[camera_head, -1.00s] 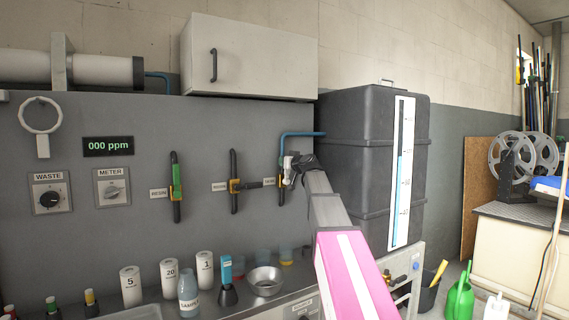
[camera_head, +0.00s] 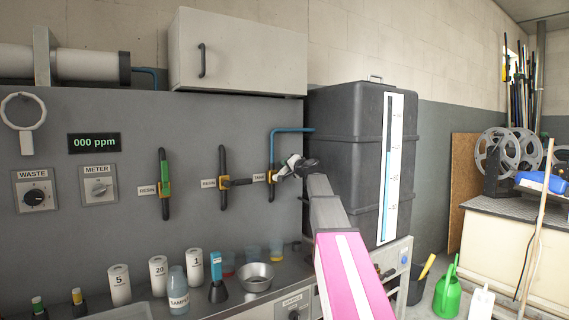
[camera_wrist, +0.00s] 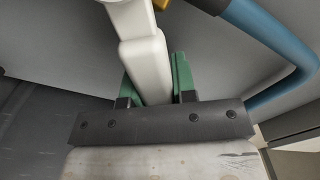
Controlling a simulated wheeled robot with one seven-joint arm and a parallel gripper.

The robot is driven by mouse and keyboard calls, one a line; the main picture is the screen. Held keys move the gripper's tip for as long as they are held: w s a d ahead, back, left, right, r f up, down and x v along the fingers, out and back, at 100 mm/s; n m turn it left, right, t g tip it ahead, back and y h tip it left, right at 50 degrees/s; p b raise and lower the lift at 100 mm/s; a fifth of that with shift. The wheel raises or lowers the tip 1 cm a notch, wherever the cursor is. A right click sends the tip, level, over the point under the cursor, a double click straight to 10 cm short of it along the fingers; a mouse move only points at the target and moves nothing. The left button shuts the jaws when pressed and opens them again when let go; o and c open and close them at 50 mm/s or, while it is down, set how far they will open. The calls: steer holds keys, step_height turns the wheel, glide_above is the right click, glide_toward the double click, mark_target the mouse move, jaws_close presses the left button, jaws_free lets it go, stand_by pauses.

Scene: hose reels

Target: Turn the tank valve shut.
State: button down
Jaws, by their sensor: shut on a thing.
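The tank valve (camera_head: 271,178) is on the grey wall panel beside the TANK label (camera_head: 259,178), with a blue pipe (camera_head: 273,140) above it. Its pale lever (camera_head: 289,165) slants up and right from the valve. My gripper (camera_head: 300,168) is at this lever, just left of the dark tank (camera_head: 340,150). In the wrist view, the green fingers of my gripper (camera_wrist: 155,85) are shut around the white lever (camera_wrist: 142,50). A sliver of brass valve body (camera_wrist: 210,4) and the blue pipe (camera_wrist: 265,40) show above. The fingertips are too small to tell in the head view.
A counter below holds white canisters (camera_head: 158,272), a sample bottle (camera_head: 178,290) and a metal bowl (camera_head: 256,278). A wall cabinet (camera_head: 238,55) hangs above.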

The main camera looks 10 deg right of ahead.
steer(key=shift+w+d+f+m, duration=0.1)
steer(key=shift+d+f+m, duration=0.15)
steer(key=shift+f+m, duration=0.75)
steer(key=shift+w+d+f+m, duration=0.1)
steer(key=shift+d+f+m, duration=0.15)
steer(key=shift+f+m, duration=0.7)
steer(key=shift+w+d+f+m, duration=0.1)
steer(key=shift+d+f+m, duration=0.3)
steer(key=shift+m, duration=1.05)
steer(key=shift+a+f, duration=0.15)
steer(key=shift+f, duration=0.05)
steer(key=c, duration=0.9)
jaws_free()
steer(key=v, duration=1)
steer(key=shift+s, duration=0.4)
